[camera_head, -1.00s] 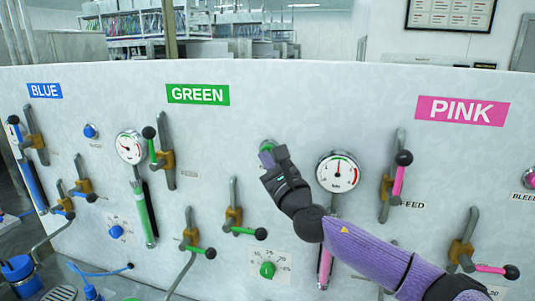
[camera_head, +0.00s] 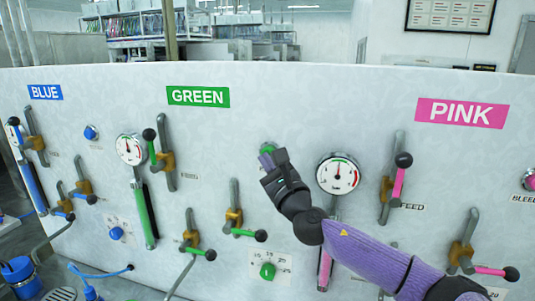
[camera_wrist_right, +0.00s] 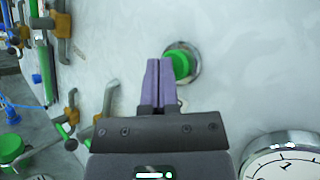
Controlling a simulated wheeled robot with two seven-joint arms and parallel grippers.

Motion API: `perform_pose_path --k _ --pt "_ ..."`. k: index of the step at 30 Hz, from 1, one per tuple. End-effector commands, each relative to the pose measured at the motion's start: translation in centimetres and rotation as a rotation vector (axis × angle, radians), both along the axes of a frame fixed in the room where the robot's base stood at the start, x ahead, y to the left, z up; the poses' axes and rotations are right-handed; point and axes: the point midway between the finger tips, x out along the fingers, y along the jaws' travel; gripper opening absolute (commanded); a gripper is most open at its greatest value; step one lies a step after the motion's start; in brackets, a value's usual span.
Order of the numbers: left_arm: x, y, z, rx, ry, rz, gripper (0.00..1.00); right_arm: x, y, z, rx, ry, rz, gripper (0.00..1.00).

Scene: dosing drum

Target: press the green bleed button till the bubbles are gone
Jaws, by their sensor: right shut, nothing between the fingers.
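The green bleed button (camera_head: 267,147) sits in a round metal collar on the white panel, right of and below the GREEN sign (camera_head: 198,96). In the right wrist view the button (camera_wrist_right: 182,62) shows just right of my fingertips, partly covered by them. My right gripper (camera_head: 267,158) is shut and empty, its purple fingers pointing at the button. Whether they touch or press it I cannot tell. The green sight tube (camera_head: 146,212) hangs under a gauge (camera_head: 130,149); bubbles in it are too small to make out. My left gripper is out of view.
A pink-side gauge (camera_head: 338,173) is close right of my right gripper. Green-handled valves (camera_head: 234,215) and a green dial (camera_head: 267,271) are below it. A tall green-handled valve (camera_head: 163,155) stands to the left. The panel around the button is bare.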

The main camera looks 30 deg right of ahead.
Motion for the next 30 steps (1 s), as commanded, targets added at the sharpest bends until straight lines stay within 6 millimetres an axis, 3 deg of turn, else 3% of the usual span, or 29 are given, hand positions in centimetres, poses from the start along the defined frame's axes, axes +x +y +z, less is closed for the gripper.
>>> perform_pose_path --k 7,30 --pt "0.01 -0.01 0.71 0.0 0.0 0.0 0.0 -0.75 0.84 0.03 0.001 0.001 0.0 0.0" --pt "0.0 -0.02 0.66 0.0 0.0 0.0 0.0 -0.22 0.26 0.05 0.001 -0.001 0.001 0.0"
